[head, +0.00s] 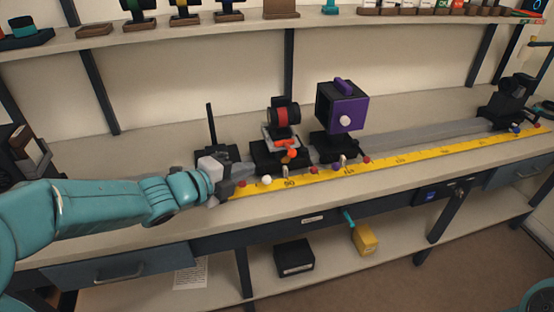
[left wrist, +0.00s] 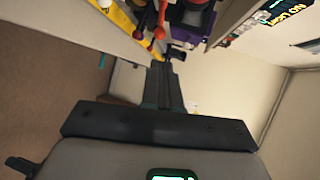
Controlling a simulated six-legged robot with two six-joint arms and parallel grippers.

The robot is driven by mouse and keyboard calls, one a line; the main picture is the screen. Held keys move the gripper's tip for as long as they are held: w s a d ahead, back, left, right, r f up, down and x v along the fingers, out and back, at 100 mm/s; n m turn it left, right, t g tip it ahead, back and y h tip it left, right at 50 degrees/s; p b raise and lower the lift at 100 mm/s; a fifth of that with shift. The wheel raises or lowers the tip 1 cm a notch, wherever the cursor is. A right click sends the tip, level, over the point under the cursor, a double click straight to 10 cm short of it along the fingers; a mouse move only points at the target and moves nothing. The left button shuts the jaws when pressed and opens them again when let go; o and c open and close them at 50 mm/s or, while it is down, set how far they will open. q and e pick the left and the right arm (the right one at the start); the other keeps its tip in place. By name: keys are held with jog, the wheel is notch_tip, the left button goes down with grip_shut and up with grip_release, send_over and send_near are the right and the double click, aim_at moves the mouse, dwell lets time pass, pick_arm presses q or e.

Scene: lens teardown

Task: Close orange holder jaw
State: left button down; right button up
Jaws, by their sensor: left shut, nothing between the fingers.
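The orange holder jaw (head: 284,144) shows in the head view at the front of a grey and black holder, below a black lens with a red band (head: 283,115). An orange knob sits just under it. The holder stands on a black carriage (head: 266,157) on the rail. My left gripper (head: 226,186) is left of the carriage, at the near end of the yellow ruler, apart from the jaw. Its fingers (left wrist: 163,82) are shut and empty in the left wrist view. My right gripper is not in view.
A purple box (head: 345,108) on another carriage stands to the right. The yellow ruler (head: 400,158) runs along the bench front, with small red and white knobs beside it. An empty black post (head: 211,130) stands behind my left gripper. The grey rail (head: 420,133) is clear further right.

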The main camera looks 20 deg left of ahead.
aim_at(289, 150)
pick_arm(q)
jog(key=x, duration=1.3)
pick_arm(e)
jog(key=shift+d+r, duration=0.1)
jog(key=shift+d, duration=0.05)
pick_arm(q)
jog(key=shift+w+a+r+p, duration=0.1)
jog(key=shift+w+a+p, duration=0.25)
jog(key=shift+w, duration=0.2)
jog(key=shift+w+a, duration=0.7)
jog(key=shift+w, duration=0.15)
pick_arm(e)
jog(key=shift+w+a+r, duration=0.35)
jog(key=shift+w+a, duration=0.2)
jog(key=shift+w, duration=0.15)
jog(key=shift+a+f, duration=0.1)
